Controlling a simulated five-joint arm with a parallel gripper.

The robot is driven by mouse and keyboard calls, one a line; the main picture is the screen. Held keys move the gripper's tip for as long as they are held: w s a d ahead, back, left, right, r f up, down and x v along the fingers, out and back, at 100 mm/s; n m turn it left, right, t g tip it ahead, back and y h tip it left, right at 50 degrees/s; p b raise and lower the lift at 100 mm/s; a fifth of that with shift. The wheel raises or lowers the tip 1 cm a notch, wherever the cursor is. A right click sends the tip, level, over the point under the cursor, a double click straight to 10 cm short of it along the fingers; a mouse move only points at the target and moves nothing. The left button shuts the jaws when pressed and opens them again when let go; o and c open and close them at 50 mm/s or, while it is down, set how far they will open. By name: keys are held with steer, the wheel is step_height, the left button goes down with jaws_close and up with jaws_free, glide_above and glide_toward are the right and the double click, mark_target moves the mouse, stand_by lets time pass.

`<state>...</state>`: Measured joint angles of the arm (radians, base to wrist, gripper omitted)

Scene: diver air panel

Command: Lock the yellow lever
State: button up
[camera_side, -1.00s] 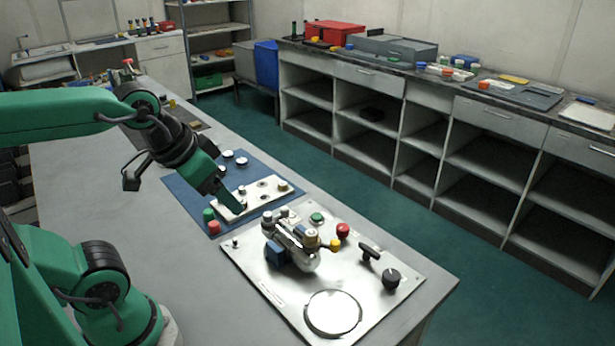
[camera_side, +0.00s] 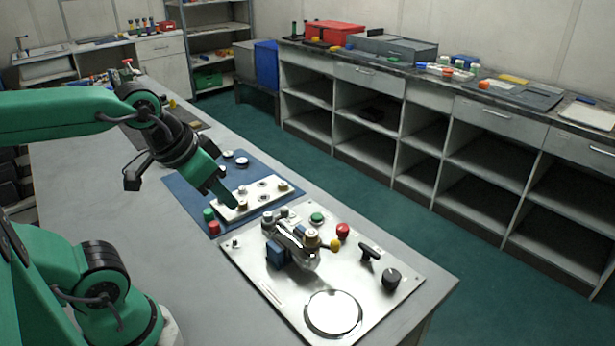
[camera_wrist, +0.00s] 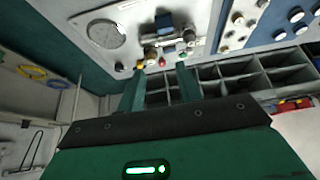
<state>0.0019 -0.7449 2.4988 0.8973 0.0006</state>
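The yellow lever's round yellow end (camera_side: 335,244) shows beside the silver valve body (camera_side: 306,257) on the metal panel (camera_side: 262,285) in the side view. The lever's arm is mostly hidden, so its exact angle cannot be told. My gripper (camera_side: 232,204) is above the small white plate, left of and behind the valve, apart from the lever. In the wrist view my gripper (camera_wrist: 160,75) has its two fingers spread with a gap between them and nothing held. The panel shows beyond the fingertips there, with the valve parts small and crowded.
A red knob (camera_side: 343,231), a green button (camera_side: 317,218) and black knobs (camera_side: 391,278) stand on the panel near the lever. A blue block (camera_side: 275,252) is at the valve's left. A blue mat (camera_side: 182,191) lies behind. The grey table left of the panel is clear.

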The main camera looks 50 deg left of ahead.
steer(key=shift+w+d+f, duration=0.15)
steer(key=shift+w+d, duration=0.05)
steer(key=shift+w, duration=0.15)
jaws_close()
steer(key=w+d+f+m+g, duration=0.1)
steer(key=w+d+f+m, duration=0.2)
steer(key=w+d+f, duration=0.2)
steer(key=shift+w+d+f+h, duration=0.4)
steer(key=shift+w+f, duration=0.25)
steer(key=shift+w, duration=0.95)
